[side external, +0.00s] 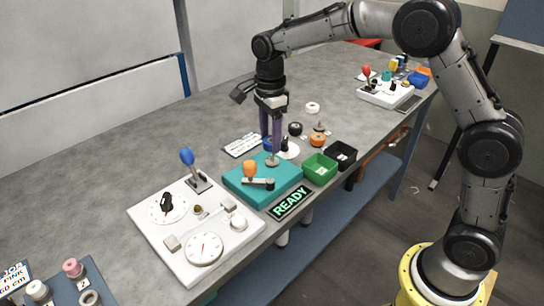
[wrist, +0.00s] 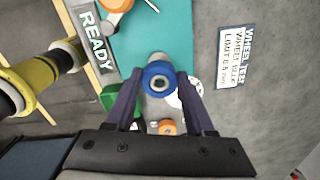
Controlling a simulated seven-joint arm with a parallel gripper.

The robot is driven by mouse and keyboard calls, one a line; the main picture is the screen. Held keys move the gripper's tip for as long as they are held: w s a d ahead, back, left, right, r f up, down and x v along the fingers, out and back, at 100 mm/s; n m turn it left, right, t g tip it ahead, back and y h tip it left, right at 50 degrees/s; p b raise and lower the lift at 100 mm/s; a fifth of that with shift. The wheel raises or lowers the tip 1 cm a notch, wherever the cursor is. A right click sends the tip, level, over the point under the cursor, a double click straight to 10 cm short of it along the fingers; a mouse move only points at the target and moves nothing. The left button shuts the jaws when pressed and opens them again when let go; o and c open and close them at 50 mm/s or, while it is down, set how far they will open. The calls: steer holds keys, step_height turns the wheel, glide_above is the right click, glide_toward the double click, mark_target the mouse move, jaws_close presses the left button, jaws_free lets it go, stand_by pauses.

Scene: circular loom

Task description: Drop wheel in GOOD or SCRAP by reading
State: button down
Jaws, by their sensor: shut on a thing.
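My gripper (side external: 271,140) is shut on a blue wheel (wrist: 159,78) with a grey hub; the wheel also shows between the fingers in the side view (side external: 267,143). It is over the teal block (side external: 285,178), near a grey post (side external: 272,160); I cannot tell if they touch. A green bin (side external: 320,168) and a black bin (side external: 341,154) stand right of the block; their labels are too small to read. A white disc (side external: 289,150) with a dark part on it is partly hidden behind the fingers; I cannot read any value there.
A test card (wrist: 236,57) lies behind. Black (side external: 295,128), orange (side external: 318,138) and white (side external: 312,107) wheels stand nearby. A white dial panel (side external: 176,257) is at left.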

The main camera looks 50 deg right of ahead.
steer(key=shift+s+d+r+n, duration=0.15)
steer(key=shift+s+d+n, duration=0.1)
steer(key=shift+s, duration=0.3)
steer(key=shift+s+d+r+n, duration=0.1)
steer(key=shift+s+d+n, duration=0.15)
steer(key=shift+s, duration=0.3)
steer(key=s+d+r+m, duration=0.1)
steer(key=s+d+r, duration=0.5)
steer(key=s+d, duration=0.25)
steer(key=shift+w+f, duration=0.2)
steer(key=shift+f, duration=0.75)
steer(key=shift+w+f, duration=0.15)
steer(key=shift+f, duration=0.8)
steer(key=shift+w+f, duration=0.2)
steer(key=shift+f, duration=0.75)
steer(key=shift+c, duration=0.9)
jaws_free()
